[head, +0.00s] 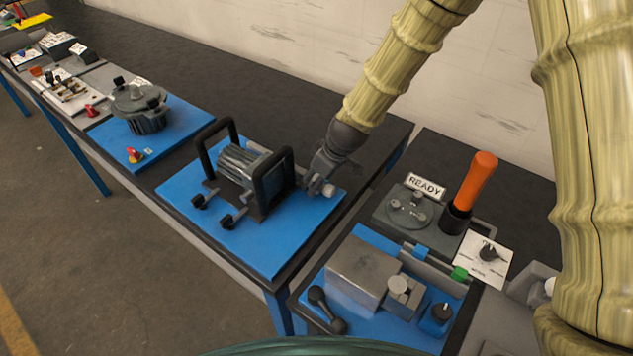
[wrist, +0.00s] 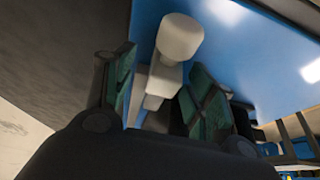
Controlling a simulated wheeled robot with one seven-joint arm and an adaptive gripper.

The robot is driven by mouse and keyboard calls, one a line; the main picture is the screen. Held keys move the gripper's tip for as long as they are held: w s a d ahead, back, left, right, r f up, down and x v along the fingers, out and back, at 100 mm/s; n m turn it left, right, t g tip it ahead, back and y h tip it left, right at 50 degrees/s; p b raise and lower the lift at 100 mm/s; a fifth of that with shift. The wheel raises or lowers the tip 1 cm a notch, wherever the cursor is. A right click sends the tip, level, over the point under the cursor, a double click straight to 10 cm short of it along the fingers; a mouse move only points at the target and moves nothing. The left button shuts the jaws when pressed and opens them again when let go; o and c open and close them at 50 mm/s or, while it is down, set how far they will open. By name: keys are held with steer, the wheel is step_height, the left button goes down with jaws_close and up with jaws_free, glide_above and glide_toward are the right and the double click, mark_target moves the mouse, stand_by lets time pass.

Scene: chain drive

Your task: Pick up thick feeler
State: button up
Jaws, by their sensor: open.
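My gripper (head: 318,178) is at the right side of the caged motor unit (head: 240,170) on the blue mat in the head view. In the wrist view my gripper (wrist: 164,62) is open, with a green-padded finger on each side of a pale grey, round-headed piece (wrist: 180,38). The same piece (head: 329,190) shows small beside the fingers in the head view. I see no clear gap closed on it, and contact cannot be told. No thing is clearly recognisable as the thick feeler; its lower part, if this is it, is hidden by my gripper.
A blue mat (head: 275,255) lies under the motor unit, with two black clamps at its left. To the right stand a READY sign (head: 425,185), an orange handle (head: 475,180) and a grey block (head: 362,270). A round dark housing (head: 140,103) stands farther left.

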steer(key=shift+w+f, duration=0.15)
steer(key=shift+w, duration=0.05)
steer(key=shift+s+r, duration=0.3)
steer(key=shift+s, duration=0.05)
steer(key=shift+c, duration=1)
steer(key=shift+s, duration=0.1)
steer(key=c, duration=0.3)
steer(key=shift+w+f, duration=0.1)
steer(key=shift+w, duration=0.1)
steer(key=c, duration=0.7)
jaws_close()
